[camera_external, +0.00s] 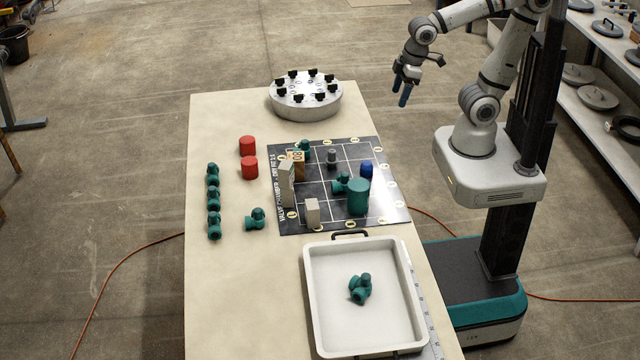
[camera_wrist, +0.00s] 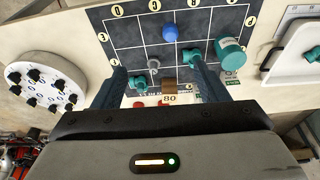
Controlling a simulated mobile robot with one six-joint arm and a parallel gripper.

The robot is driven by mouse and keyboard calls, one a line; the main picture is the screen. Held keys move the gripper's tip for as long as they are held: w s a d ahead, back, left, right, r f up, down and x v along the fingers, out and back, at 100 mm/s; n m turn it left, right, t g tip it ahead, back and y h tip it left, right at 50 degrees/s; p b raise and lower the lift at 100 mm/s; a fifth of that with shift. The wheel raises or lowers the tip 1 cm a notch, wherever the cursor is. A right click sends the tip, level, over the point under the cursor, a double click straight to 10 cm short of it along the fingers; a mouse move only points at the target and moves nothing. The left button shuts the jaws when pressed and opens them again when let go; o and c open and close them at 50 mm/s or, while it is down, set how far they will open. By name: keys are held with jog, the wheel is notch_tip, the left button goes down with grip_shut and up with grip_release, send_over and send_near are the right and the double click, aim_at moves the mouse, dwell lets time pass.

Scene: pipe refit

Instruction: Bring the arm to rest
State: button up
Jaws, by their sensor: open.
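My gripper (camera_external: 405,88) is held up in the air beyond the right edge of the table, well above the floor, in the external view. Its two blue fingers are apart with nothing between them. In the wrist view my gripper (camera_wrist: 163,85) has its fingers on either side of the frame, over the far-off dark grid board. My arm is bent, with its mount on the black column to the right of the table.
The table (camera_external: 225,300) carries a grid board (camera_external: 325,215) with teal fittings, a teal cylinder (camera_external: 358,197), blue and grey pieces and blocks. A round grey disc (camera_external: 305,107) with black knobs, red cylinders (camera_external: 249,167) and a white tray (camera_external: 325,340) holding a teal fitting (camera_external: 360,289) surround it.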

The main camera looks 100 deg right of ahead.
jog(key=shift+s+f, duration=0.2)
jog(key=shift+s, duration=0.35)
jog(key=shift+s+f, duration=0.15)
jog(key=shift+s, duration=0.4)
jog(key=shift+o, duration=0.4)
